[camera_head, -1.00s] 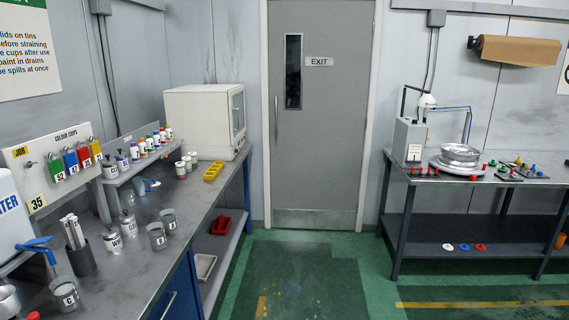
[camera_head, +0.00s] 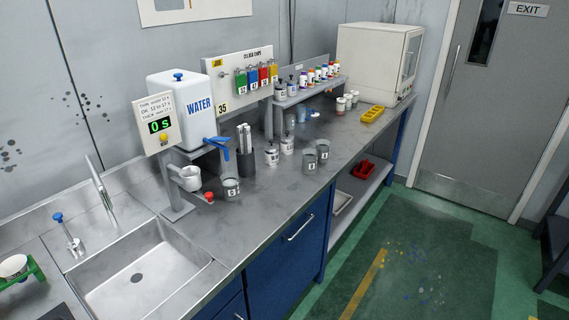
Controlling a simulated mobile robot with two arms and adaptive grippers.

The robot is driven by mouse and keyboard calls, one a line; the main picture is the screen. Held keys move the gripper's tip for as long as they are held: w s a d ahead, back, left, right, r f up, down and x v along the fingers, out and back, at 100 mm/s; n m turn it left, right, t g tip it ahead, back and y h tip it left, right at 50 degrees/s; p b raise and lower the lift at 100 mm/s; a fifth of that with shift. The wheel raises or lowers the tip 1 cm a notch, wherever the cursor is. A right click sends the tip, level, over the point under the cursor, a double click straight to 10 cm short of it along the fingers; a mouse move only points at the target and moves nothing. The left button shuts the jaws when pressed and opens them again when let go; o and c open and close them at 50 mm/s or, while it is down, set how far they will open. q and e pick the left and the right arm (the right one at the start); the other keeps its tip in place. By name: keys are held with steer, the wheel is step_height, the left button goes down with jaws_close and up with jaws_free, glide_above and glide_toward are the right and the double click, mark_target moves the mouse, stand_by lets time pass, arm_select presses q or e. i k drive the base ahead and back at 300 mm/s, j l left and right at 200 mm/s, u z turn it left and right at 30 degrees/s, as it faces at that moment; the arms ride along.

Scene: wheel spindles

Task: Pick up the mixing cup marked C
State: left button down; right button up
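The mixing cup marked C (camera_head: 231,188) is a grey metal cup with a white label. It stands upright on the grey bench, in front of the water tank's blue tap. Its letter is small and hard to read now, but read as C in the earlier head view. Two similar grey cups, a nearer one (camera_head: 309,161) and a farther one (camera_head: 323,150), stand farther right near the bench's front edge. Neither of my grippers shows in the head view.
A white water tank (camera_head: 180,108) with a blue tap (camera_head: 217,143) stands behind the cup. A small cup on a stand (camera_head: 188,178) and a red knob (camera_head: 209,197) are left of it. A dark pot of sticks (camera_head: 245,158) is behind right. A sink (camera_head: 140,280) lies front left.

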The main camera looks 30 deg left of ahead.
mark_target(229, 180)
steer(key=u, duration=1.4)
steer(key=i+j+u, duration=0.2)
steer(key=j, duration=0.3)
steer(key=k, duration=0.1)
